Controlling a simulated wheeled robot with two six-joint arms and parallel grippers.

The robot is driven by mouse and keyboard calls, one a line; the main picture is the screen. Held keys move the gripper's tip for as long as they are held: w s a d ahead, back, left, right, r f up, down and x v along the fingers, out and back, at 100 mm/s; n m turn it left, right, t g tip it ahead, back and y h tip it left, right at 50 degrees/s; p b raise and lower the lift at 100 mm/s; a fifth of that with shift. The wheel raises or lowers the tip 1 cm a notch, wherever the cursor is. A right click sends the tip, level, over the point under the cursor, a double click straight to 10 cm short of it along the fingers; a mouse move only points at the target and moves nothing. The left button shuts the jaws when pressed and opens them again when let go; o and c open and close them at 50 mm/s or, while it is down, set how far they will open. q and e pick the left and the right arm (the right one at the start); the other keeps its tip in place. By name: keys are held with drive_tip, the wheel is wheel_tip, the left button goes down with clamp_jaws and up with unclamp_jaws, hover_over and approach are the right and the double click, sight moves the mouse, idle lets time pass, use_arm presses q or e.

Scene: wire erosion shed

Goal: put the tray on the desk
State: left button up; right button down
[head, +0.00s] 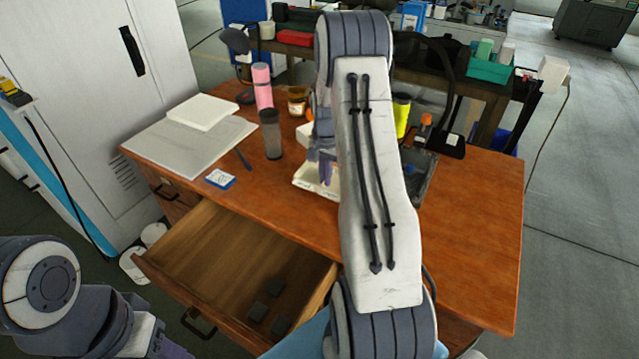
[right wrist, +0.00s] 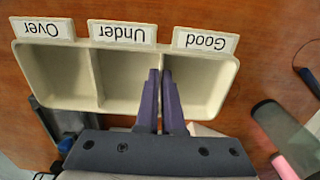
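The tray (right wrist: 62,80) is cream with three compartments labelled Over, Under and Good. In the head view the tray (head: 303,183) shows only partly, over the middle of the desk (head: 480,240); my right arm hides the rest. My right gripper (right wrist: 160,74) has its two purple fingers close together on either side of the divider between Under and Good, shut on it. The right gripper (head: 322,170) is partly hidden in the head view. I cannot tell whether the tray touches the desk. My left gripper (head: 172,349) is at the bottom left, cut off by the frame.
A drawer (head: 230,265) stands open at the front with dark blocks inside. A dark cup (head: 271,135), pink bottle (head: 262,86), blue-and-white card (head: 220,179) and papers (head: 190,145) are on the left of the desk. A dark tray (head: 424,175) lies right of my arm. The desk's right front is clear.

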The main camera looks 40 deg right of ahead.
drive_tip(key=shift+w+a+f, duration=0.2)
drive_tip(key=shift+w+f, duration=0.5)
drive_tip(key=shift+w, duration=0.3)
wheel_tip(320, 180, down, 3)
drive_tip(key=shift+f+p, duration=0.15)
drive_tip(key=shift+p, duration=0.2)
drive_tip(key=shift+f, duration=0.25)
drive_tip(key=shift+f, duration=0.2)
drive_tip(key=c, duration=1)
unclamp_jaws()
drive_tip(key=shift+c, duration=0.2)
drive_tip(key=shift+r, duration=0.15)
